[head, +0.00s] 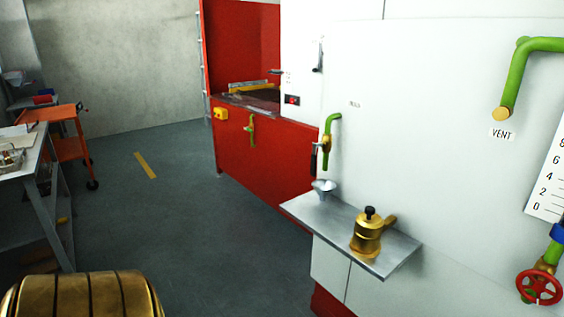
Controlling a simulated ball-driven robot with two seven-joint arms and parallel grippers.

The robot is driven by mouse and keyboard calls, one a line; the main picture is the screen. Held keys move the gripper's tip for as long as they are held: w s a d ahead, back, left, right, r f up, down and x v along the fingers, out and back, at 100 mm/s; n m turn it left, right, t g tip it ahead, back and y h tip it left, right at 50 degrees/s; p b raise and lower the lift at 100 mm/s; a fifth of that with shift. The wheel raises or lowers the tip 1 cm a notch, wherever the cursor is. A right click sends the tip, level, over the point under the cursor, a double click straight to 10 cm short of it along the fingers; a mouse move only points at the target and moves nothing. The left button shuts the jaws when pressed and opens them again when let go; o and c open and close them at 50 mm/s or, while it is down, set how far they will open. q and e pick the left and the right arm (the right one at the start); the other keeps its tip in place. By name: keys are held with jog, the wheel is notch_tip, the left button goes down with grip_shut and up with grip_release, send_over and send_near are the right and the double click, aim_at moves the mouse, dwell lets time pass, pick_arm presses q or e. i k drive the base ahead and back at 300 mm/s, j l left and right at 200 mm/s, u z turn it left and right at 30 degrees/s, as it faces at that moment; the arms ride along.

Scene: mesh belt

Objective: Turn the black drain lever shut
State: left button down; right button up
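A black lever (314,159) hangs roughly upright beside a green pipe (332,128) with a brass valve body (326,143), on the left edge of the white panel. It is small and seen nearly edge-on, and no drain label is readable next to it, so I cannot be sure it is the drain lever. Another dark handle (318,58) sits higher on the white cabinet. Neither of my grippers is in the head view, and nothing touches the levers.
A metal shelf (330,225) juts out below the lever, with a funnel (323,187) and a brass pot (368,235). A red handwheel (539,287) is at right. A red machine (262,150) stands behind. An orange cart (62,113) and table are at left. The grey floor between is open.

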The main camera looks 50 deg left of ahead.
aim_at(313, 172)
jog(key=i+l+u, duration=0.1)
jog(key=u, duration=1.45)
jog(key=i+l+z, duration=0.15)
jog(key=i, duration=0.15)
